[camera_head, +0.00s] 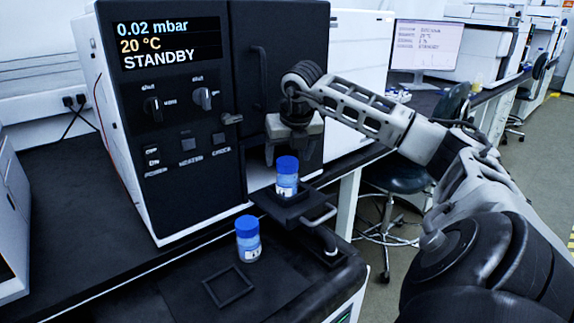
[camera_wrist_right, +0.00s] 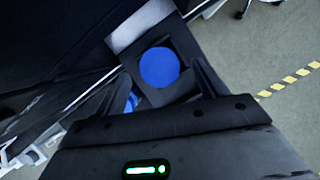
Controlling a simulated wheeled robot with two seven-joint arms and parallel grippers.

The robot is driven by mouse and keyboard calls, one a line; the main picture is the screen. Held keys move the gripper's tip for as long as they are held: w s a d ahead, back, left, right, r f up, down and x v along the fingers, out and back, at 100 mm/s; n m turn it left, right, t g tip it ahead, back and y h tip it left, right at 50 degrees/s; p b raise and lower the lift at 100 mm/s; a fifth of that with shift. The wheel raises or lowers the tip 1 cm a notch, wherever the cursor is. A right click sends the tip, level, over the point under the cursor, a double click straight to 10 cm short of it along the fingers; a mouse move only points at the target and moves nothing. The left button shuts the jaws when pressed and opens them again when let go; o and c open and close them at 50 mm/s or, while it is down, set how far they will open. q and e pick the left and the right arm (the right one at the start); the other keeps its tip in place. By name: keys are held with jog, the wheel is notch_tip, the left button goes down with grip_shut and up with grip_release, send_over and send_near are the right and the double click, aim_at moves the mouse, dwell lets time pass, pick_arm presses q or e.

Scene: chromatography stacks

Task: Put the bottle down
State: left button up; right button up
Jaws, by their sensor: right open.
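A bottle (camera_head: 287,186) with a blue cap and a pale label stands upright on a small black platform (camera_head: 268,200) in front of the instrument. My right gripper (camera_head: 289,152) is open just above this bottle, pointing down. In the right wrist view its blue cap (camera_wrist_right: 159,67) lies between the spread fingers, with a gap on either side. A second blue-capped bottle (camera_head: 248,246) stands upright on the dark bench, nearer and to the left. My left gripper is not in view.
A black-fronted instrument (camera_head: 180,150) with a display reading STANDBY stands behind the bottles. A thin square outline (camera_head: 228,287) lies empty on the bench front. A handle (camera_head: 322,215) sticks out beside the platform. The bench's right edge drops to the floor.

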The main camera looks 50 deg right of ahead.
jog(key=v, duration=0.6)
jog(key=shift+r+p, duration=0.25)
jog(key=shift+p, duration=0.15)
